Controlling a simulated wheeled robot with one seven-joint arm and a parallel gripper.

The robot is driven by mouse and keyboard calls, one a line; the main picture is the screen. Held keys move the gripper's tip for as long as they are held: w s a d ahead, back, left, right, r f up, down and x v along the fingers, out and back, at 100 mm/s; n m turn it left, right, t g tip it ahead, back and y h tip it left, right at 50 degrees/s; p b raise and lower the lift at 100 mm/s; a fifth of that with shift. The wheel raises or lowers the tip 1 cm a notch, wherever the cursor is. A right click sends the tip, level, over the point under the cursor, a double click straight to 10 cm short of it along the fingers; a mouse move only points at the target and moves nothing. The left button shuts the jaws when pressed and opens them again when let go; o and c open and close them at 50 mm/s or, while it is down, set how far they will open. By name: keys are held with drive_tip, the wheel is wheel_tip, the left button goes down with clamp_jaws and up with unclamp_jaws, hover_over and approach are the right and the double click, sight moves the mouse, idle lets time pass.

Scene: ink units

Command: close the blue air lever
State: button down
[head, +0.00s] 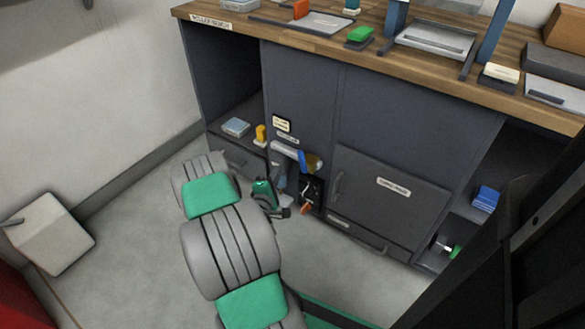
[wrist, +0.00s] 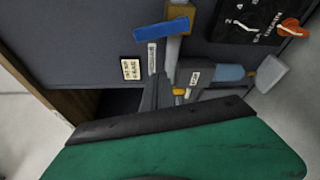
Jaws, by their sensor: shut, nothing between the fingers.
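The blue air lever (head: 303,161) is on the front of the dark cabinet, beside a brass-coloured valve body (head: 315,162). In the head view its handle slants steeply downward. In the wrist view the lever (wrist: 162,31) is a blue bar near the top, crossing the brass valve body (wrist: 178,20). My gripper (head: 278,186) is low in front of the cabinet, left of and below the lever. Its dark fingers (wrist: 157,88) are shut and empty, below the lever in the wrist view. I cannot tell whether they touch anything.
A grey fitting with a pale blue bowl (wrist: 228,72) is close right of my fingers. A black dial panel (wrist: 245,18) with an orange knob (wrist: 292,28) is beyond it. A yellow object (head: 261,134) sits on the left shelf. A cabinet door (head: 385,205) is at right. The floor in front is clear.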

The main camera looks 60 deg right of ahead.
sight(299, 159)
drive_tip(key=s+d+b, duration=0.2)
drive_tip(key=d, duration=0.5)
drive_tip(key=shift+s+r, duration=0.2)
drive_tip(key=shift+s, duration=0.1)
drive_tip(key=shift+s, duration=0.1)
drive_tip(key=shift+s+a+r+p, duration=0.15)
drive_tip(key=shift+s+r+p, duration=0.2)
drive_tip(key=shift+s+p, duration=0.35)
drive_tip(key=shift+s+f, duration=0.15)
